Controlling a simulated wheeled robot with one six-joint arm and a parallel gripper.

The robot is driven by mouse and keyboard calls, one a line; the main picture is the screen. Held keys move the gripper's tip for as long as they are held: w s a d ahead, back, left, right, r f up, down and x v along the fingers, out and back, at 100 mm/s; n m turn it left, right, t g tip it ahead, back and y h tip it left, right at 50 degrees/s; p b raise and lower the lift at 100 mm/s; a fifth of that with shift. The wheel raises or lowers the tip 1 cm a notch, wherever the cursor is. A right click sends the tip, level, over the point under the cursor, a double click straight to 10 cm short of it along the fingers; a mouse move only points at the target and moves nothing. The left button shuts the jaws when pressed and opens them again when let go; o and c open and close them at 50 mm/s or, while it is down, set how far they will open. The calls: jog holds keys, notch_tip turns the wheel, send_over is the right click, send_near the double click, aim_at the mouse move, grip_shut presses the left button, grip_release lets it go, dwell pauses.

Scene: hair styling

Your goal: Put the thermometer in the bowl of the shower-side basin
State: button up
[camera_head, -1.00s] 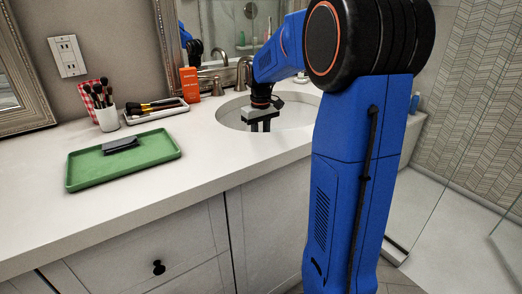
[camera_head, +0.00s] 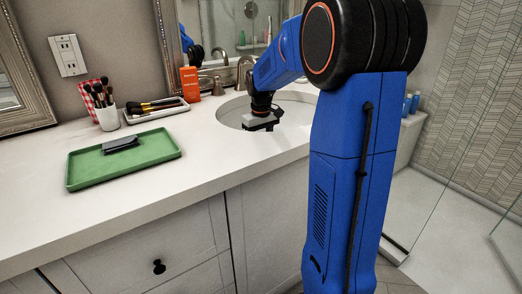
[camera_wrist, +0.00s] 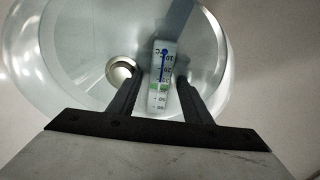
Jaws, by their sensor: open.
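The thermometer (camera_wrist: 163,72) is a white strip with a blue line and printed scale. In the wrist view it lies in the white basin bowl (camera_wrist: 85,65), to the right of the drain. In the head view I cannot make it out. My gripper (camera_wrist: 160,84) is open, with one finger on each side of the thermometer and gaps showing beside it. In the head view my gripper (camera_head: 261,126) is low over the front part of the basin (camera_head: 231,113), and the rest of my arm hides the basin's right side.
A green tray (camera_head: 85,179) with a dark item stands left on the counter. A brush cup (camera_head: 107,118), a small brush tray (camera_head: 155,113) and an orange box (camera_head: 190,82) are at the back. Faucet taps (camera_head: 243,70) rise behind the basin. The counter front is clear.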

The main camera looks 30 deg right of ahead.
notch_tip(320, 180, up, 12)
dwell(0.6)
jog(key=shift+r, duration=0.2)
